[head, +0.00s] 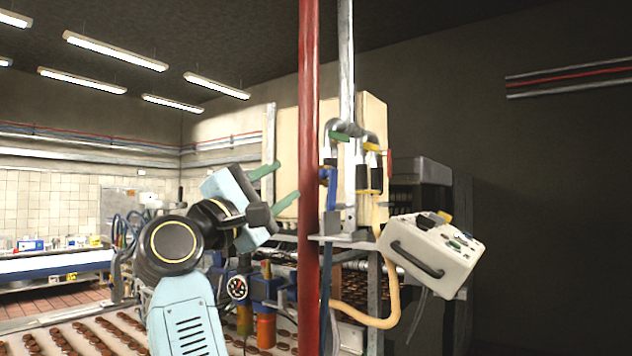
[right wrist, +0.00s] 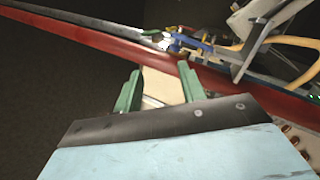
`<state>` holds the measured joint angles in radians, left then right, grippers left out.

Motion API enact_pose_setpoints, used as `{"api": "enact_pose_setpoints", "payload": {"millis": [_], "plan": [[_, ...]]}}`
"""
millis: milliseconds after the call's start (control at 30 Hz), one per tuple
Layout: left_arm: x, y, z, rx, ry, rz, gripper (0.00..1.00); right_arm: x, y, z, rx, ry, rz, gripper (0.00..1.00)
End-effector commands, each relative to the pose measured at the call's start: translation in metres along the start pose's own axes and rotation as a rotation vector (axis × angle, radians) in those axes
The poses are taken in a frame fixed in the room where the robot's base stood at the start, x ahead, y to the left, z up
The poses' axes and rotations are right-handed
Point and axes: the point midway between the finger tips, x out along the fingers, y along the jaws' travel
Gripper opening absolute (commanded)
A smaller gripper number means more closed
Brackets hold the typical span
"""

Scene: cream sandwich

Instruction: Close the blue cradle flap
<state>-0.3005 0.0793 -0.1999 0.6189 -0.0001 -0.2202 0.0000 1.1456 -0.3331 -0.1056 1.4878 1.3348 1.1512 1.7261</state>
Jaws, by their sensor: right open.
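My right gripper (head: 289,181) is open and empty. Its two green fingers point right, toward the red post (head: 309,120), and stop left of it. In the right wrist view the open fingers (right wrist: 160,69) stand apart, with the red post crossing beyond them. A blue part (head: 330,185), which looks like the blue cradle, sits just right of the post below a hose nozzle. A small blue piece also shows in the right wrist view (right wrist: 184,40). Whether its flap is open or shut is too small to tell. My left gripper is not in view.
The red post stands between my right gripper and the hoses. A yellow hose (head: 390,300) hangs below a grey shelf (head: 345,241). A white control box (head: 435,255) is at right. A conveyor with brown biscuits (head: 60,338) runs at lower left.

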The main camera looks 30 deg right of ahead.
Motion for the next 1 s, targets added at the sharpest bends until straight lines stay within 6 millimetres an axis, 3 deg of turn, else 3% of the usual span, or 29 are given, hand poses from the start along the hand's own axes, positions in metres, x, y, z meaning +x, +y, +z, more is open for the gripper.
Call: {"api": "enact_pose_setpoints", "payload": {"millis": [33, 200, 467, 1000], "plan": [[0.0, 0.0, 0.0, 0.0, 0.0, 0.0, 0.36, 0.0, 0.011, 0.007, 0.116, 0.026, -0.086, 0.4], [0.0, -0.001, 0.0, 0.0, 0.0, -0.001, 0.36, -0.01, 0.027, 0.017, 0.368, 0.088, -0.32, 0.4], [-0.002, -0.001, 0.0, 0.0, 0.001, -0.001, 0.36, -0.014, 0.03, 0.02, 0.471, 0.111, -0.437, 0.4], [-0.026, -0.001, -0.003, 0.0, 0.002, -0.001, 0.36, 0.08, -0.008, 0.001, 0.467, 0.105, -0.434, 0.4]]}}
